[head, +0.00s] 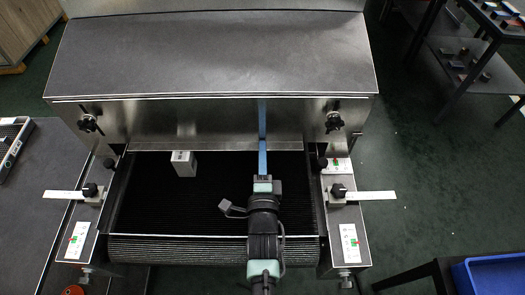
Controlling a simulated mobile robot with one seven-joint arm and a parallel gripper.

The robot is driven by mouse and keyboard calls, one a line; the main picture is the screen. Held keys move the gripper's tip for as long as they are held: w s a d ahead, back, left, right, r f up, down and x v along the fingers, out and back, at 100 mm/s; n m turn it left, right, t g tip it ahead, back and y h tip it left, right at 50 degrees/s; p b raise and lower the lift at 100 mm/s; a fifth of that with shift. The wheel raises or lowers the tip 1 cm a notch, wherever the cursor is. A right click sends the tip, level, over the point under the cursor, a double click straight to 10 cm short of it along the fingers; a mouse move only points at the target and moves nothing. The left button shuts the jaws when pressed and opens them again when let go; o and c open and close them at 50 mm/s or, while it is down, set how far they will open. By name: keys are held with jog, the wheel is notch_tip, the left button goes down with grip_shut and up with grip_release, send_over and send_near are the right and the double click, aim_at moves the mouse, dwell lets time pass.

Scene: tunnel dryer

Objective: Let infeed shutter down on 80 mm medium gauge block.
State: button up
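A small pale metal gauge block (184,165), marked on its top, stands on the dark mesh belt left of centre, close to the shutter's lower edge. I cannot tell whether they touch. The infeed shutter (215,120) is the steel plate across the dryer mouth. A dark knob stands on each side, the left knob (87,123) and the right knob (334,122). My gripper (263,180) is over the belt at the strip's lower end, right of the block. Its fingers are too small to read.
Side rails flank the belt (150,215), with a left ruler (66,194) and a right ruler (370,195) sticking outward. The steel hood (210,55) rises behind. A bench (35,200) is at left, and a blue bin (490,275) at lower right.

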jog(key=o, duration=0.4)
jog(key=s, duration=1.3)
jog(key=w+r+n+t+p, duration=0.1)
jog(key=w+r+n+t, duration=0.15)
jog(key=r, duration=0.95)
jog(key=w+r+n+t+p, duration=0.1)
jog(key=w+r+n, duration=0.3)
jog(key=r, duration=0.9)
jog(key=w+r+n+t+p, duration=0.1)
jog(key=w+r+n+p, duration=0.2)
jog(key=r, duration=0.9)
jog(key=s+r+n+t, duration=0.2)
jog(key=s+r+n, duration=0.2)
jog(key=r, duration=1)
jog(key=s+r+n+t+p, duration=0.1)
jog(key=s+r+n+t, duration=0.2)
jog(key=s+r, duration=0.4)
notch_tip(320, 180, up, 8)
jog(key=shift+s+a+r+n, duration=0.2)
jog(key=shift+s+n, duration=0.1)
jog(key=shift+n, duration=0.45)
